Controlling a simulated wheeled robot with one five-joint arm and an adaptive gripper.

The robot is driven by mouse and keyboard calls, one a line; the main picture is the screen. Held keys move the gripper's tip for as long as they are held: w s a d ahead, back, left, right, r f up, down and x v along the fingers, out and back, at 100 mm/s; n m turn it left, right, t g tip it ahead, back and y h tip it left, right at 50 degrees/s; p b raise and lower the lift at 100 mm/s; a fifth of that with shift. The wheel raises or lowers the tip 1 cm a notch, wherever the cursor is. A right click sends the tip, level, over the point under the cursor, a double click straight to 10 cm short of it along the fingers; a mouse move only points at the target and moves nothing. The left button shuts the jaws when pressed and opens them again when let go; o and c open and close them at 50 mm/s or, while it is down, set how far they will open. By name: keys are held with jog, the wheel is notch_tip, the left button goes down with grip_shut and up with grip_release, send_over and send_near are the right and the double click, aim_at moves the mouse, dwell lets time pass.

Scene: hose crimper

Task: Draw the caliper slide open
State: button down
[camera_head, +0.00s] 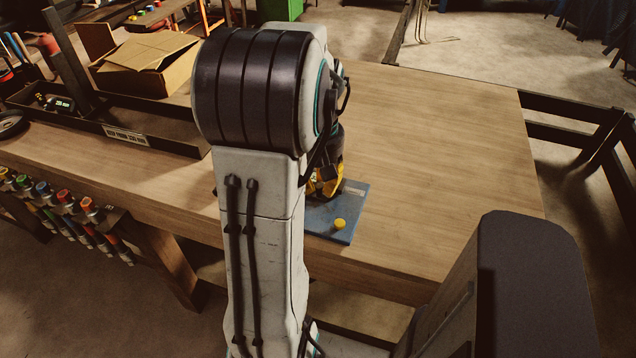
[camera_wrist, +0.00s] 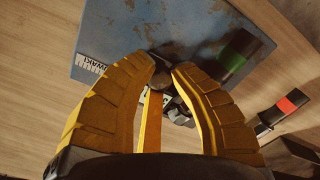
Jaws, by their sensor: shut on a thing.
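My gripper (camera_wrist: 163,68) has two yellow ribbed fingers, and their tips are closed in on a small dark part, seemingly the caliper slide (camera_wrist: 164,80). Most of this part is hidden by the fingers. A narrow yellow strip (camera_wrist: 151,122) runs down between the fingers; I cannot tell whether it belongs to the caliper. In the head view my gripper (camera_head: 328,184) is low over the blue plate (camera_head: 324,222), partly behind my arm, and the caliper cannot be made out.
A yellow knob (camera_head: 339,224) is on the plate's front. The wooden bench (camera_head: 440,150) is clear to the right. A cardboard box (camera_head: 150,65) stands back left.

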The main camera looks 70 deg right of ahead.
aim_at(327, 197)
jog(key=shift+s, duration=0.75)
jog(key=c, duration=1.6)
grip_release()
jog(key=shift+a+f, duration=0.1)
jog(key=o, duration=0.3)
jog(key=shift+s, duration=0.15)
jog(key=shift+o, duration=1.1)
jog(key=shift+r, duration=0.2)
notch_tip(327, 197, up, 12)
jog(key=shift+f, duration=0.15)
jog(key=shift+m, duration=0.3)
